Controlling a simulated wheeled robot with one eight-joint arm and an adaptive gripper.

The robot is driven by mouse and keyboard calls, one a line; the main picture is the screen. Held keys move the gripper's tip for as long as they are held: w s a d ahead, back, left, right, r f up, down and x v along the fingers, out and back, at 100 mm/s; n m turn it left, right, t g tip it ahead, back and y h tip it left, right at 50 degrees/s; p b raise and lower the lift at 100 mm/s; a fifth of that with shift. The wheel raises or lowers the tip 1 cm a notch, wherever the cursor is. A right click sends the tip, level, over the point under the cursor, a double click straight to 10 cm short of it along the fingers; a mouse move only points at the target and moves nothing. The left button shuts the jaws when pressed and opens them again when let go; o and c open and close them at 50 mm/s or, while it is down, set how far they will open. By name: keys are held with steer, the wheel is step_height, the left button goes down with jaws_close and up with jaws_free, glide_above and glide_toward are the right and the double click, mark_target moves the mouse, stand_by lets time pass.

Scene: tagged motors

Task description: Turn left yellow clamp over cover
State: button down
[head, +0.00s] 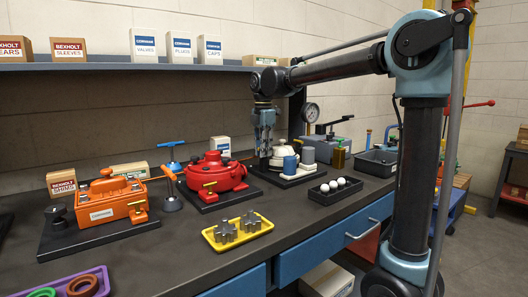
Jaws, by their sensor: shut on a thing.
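My gripper (264,150) points straight down at the left side of a white domed motor unit (284,146) on a black base. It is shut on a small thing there. That thing is too small and hidden to make out, and I cannot tell a yellow clamp at the fingertips. A red motor unit (222,172) stands to the left on its own black base.
An orange motor (110,200) is at the left. A yellow tray (251,239) with grey gears, a purple tray (61,281) and a black tray with white balls (323,197) lie along the front. A blue cylinder (290,166) stands close right of my gripper. A shelf (120,67) crosses above.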

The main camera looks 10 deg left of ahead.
steer(key=shift+w+n, duration=0.15)
steer(key=shift+n, duration=0.15)
stand_by(0.4)
steer(key=c, duration=1.6)
jaws_free()
steer(key=shift+o, duration=0.2)
step_height(320, 180, up, 12)
